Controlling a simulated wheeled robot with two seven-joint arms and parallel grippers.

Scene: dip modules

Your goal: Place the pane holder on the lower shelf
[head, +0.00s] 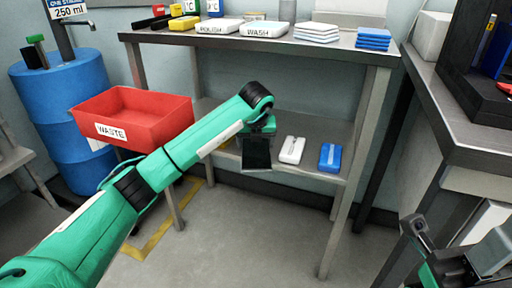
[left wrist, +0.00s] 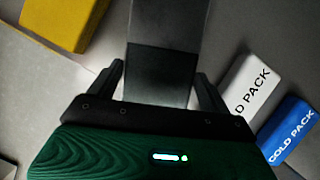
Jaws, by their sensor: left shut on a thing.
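My left gripper (head: 259,126) reaches in over the lower shelf (head: 318,128) of the metal table. It is shut on a dark, flat, rectangular piece, which I take to be the pane holder (head: 257,153). In the left wrist view the pane holder (left wrist: 161,72) runs away from between the two fingers (left wrist: 160,88), grey at the far part and darker nearer. I cannot tell whether it touches the shelf. My right gripper (head: 418,234) shows partly at the lower right, away from the shelf; its jaws are unclear.
A white cold pack (head: 291,150) and a blue cold pack (head: 330,157) lie on the shelf right of the pane holder. A yellow object (left wrist: 66,20) lies to its left. A red waste bin (head: 150,125) stands left. The upper top (head: 270,42) overhangs the shelf.

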